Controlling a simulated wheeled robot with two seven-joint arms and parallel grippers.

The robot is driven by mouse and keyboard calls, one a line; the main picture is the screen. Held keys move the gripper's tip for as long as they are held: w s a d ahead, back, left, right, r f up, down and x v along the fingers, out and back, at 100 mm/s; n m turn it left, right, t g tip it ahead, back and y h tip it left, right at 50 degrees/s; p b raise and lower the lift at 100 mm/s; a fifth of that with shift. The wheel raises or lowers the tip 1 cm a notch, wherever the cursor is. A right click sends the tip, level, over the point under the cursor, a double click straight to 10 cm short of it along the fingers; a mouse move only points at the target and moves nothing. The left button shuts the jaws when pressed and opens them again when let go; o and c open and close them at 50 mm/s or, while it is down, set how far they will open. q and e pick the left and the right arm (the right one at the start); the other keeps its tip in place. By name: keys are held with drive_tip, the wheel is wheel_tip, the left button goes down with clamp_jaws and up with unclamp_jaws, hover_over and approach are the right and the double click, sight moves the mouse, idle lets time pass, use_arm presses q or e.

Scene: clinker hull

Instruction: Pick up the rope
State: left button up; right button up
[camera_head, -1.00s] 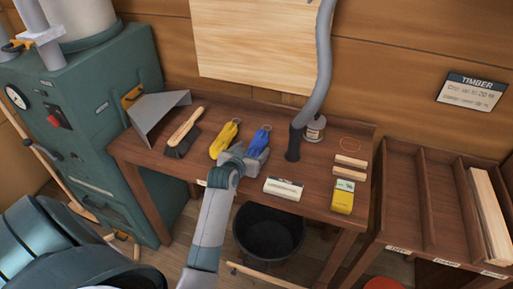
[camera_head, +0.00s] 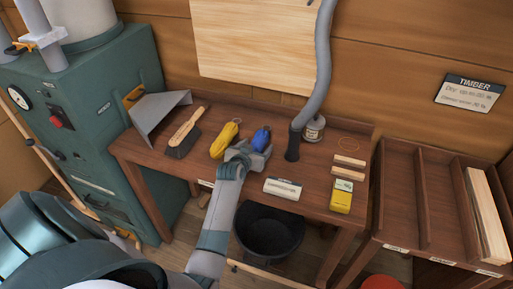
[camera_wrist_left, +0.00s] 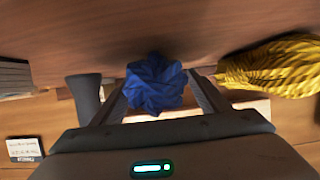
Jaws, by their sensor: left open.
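A yellow bundle (camera_head: 224,139), which looks like coiled rope, lies on the wooden bench. It shows at the right of the wrist view (camera_wrist_left: 275,66), where its twisted strands are visible. A blue bundle (camera_head: 263,136) lies just right of it. My left gripper (camera_head: 256,152) is at the near end of the blue bundle and partly hides it. In the wrist view the blue bundle (camera_wrist_left: 155,84) sits between the fingertips of the open gripper (camera_wrist_left: 158,98). I cannot tell whether the fingers touch it. My right gripper is not in view.
The bench (camera_head: 225,182) also holds a brush (camera_head: 184,135), a metal scoop (camera_head: 155,117), a white-labelled block (camera_head: 282,187), a yellow box (camera_head: 341,198) and a jar (camera_head: 314,128). A grey hose (camera_head: 322,70) comes down right of the blue bundle. A black bucket (camera_head: 268,232) stands below.

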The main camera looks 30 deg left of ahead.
sight(256, 142)
use_arm(q)
drive_tip(key=shift+c, duration=0.5)
drive_tip(key=c, duration=1.2)
wheel_tip(256, 142, up, 10)
drive_tip(key=shift+b, duration=1.1)
